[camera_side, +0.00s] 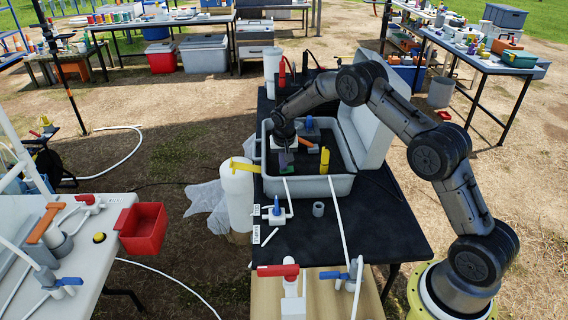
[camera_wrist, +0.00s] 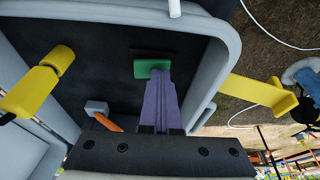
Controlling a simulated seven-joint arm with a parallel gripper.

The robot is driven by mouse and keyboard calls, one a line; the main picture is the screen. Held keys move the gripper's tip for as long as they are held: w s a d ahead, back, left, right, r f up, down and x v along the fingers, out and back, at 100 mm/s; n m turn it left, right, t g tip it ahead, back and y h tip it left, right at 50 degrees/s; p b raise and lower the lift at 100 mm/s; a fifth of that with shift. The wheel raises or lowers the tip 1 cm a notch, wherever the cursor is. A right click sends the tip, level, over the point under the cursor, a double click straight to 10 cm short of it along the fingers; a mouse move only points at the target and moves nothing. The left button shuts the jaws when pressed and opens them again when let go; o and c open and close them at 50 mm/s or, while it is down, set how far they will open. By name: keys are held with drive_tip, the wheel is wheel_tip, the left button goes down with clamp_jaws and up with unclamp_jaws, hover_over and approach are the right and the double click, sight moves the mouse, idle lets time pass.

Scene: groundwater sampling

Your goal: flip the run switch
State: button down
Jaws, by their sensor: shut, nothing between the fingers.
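My gripper (camera_side: 283,158) is inside the open grey case (camera_side: 312,187) on the black-topped table, pointing down near its left wall. In the wrist view its purple fingers (camera_wrist: 158,76) are shut with nothing between them. A small green piece (camera_wrist: 152,69) on the case's black panel lies right at the fingertips; it also shows in the side view (camera_side: 288,170). I cannot tell whether the fingers touch it, or whether it is the run switch. The fingers hide part of it, and no label is readable.
A yellow handle (camera_wrist: 40,80) stands in the case; it also shows in the side view (camera_side: 324,160). An orange lever (camera_wrist: 108,122) on a grey block lies near my gripper. A yellow bracket (camera_wrist: 257,92) sits outside the case wall. The raised lid (camera_side: 366,130) stands at the right.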

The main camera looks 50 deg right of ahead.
drive_tip(key=shift+s+d+f, duration=0.1)
drive_tip(key=shift+s+f, duration=0.05)
drive_tip(key=shift+s+d, duration=0.5)
drive_tip(key=shift+s, duration=0.05)
drive_tip(key=shift+r, duration=0.55)
drive_tip(key=d+v, duration=0.1)
drive_tip(key=v, duration=1.2)
drive_tip(key=shift+r, duration=0.2)
drive_tip(key=shift+w+a+r+t+y, duration=0.2)
drive_tip(key=shift+t+y, duration=0.1)
drive_tip(key=shift+t, duration=0.1)
